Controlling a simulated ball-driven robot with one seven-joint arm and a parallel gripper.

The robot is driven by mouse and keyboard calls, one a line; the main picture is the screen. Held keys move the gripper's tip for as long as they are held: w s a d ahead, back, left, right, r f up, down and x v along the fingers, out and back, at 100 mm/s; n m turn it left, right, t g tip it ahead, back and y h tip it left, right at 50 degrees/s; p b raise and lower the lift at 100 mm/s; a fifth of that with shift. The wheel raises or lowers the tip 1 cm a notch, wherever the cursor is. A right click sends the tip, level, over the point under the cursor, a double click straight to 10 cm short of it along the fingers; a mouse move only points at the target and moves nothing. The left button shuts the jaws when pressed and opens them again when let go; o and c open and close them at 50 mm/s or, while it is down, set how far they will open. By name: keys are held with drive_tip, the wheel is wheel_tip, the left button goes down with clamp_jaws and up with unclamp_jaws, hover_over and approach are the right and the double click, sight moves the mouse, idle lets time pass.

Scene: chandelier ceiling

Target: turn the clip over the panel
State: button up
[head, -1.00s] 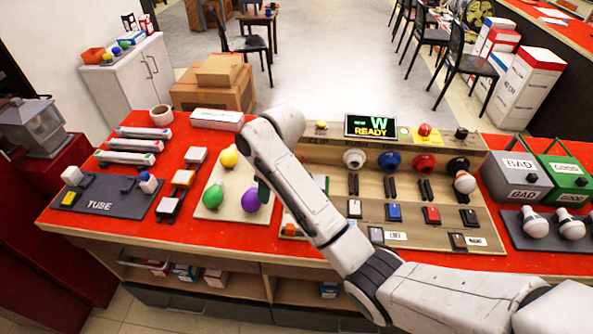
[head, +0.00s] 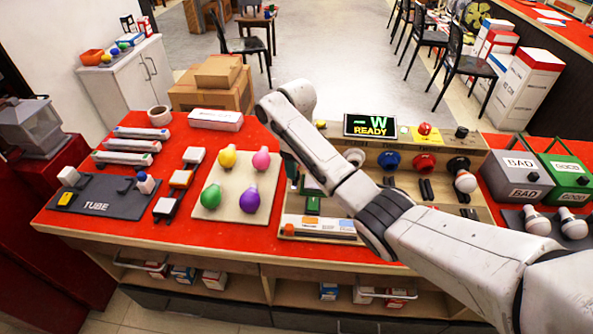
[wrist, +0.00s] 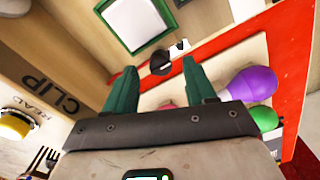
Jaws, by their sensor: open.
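In the wrist view, a white square panel in a green frame (wrist: 140,22) lies at the top. A small dark rounded piece with a black-and-white tab (wrist: 163,61), which looks like the clip, is just below the panel's edge. I cannot tell for sure whether it overlaps the panel. My gripper (wrist: 161,88) is open and empty, with its two green fingers below and either side of that piece. In the head view, my arm hides most of the gripper and the clip. Part of the green-framed panel (head: 312,205) shows below the arm.
A board with yellow, pink, green and purple bulbs (head: 222,190) is left of my arm. The wooden console (head: 470,212) with coloured sockets and switches is to the right. A sign reading "READY" (head: 370,125) stands behind. "CLIP" lettering (wrist: 57,92) shows in the wrist view.

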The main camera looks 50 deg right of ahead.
drive_tip(key=shift+f, duration=1.4)
clamp_jaws()
